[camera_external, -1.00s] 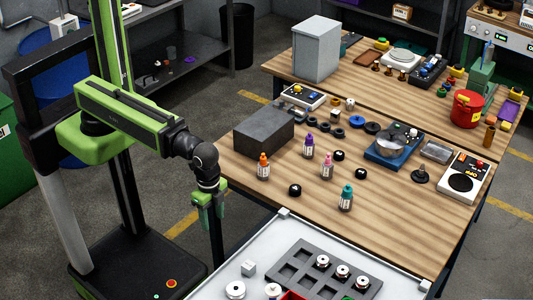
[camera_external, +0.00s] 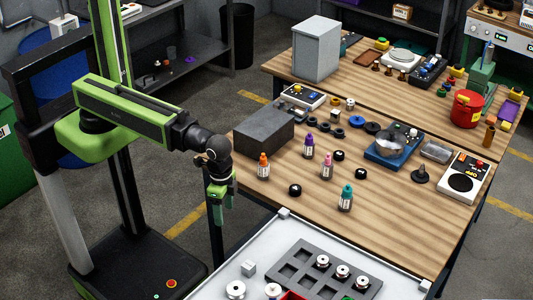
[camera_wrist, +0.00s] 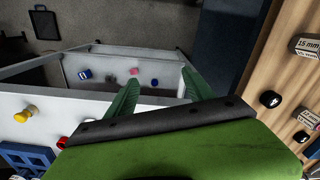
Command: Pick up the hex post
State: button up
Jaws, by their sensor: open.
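I cannot surely tell which piece is the hex post. A small pale faceted block (camera_external: 248,268) stands on the white table at the bottom of the external view; it may be the hex post. My gripper (camera_external: 219,212) hangs pointing down beside the left corner of the wooden bench, above and left of that block and apart from it. In the wrist view my gripper (camera_wrist: 160,88) shows two green fingers spread apart with nothing between them. Beyond them, small blue, grey and pink pieces (camera_wrist: 133,71) lie in a white-walled area, too small to identify.
A grey slotted tray (camera_external: 299,257) with several round metal-topped parts sits on the white table (camera_external: 225,279). The wooden bench (camera_external: 300,211) holds small bottles, black caps and a dark block (camera_external: 264,130) near my arm. A yellow piece (camera_wrist: 25,114) shows in the wrist view.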

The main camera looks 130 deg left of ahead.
jog(key=s+a+r+n+p, duration=0.1)
jog(key=a+r+n+p, duration=0.25)
jog(key=a, duration=0.55)
jog(key=s+a+r+n+p, duration=0.15)
jog(key=a+r, duration=0.25)
jog(key=a, duration=0.5)
notch_tip(320, 180, up, 3)
jog(key=n+p, duration=0.3)
jog(key=p, duration=0.1)
send_over(263, 167)
jog(key=s+a, duration=0.1)
jog(key=a, duration=0.1)
jog(key=f+b, duration=1.2)
jog(key=shift+s+d+f, duration=0.1)
jog(key=shift+s+d, duration=0.05)
jog(key=shift+d, duration=0.1)
notch_tip(263, 167, down, 6)
jog(key=b, duration=0.5)
jog(key=shift+r+b, duration=0.25)
jog(key=shift+b, duration=0.15)
jog(key=shift+r, duration=0.2)
grip_shut()
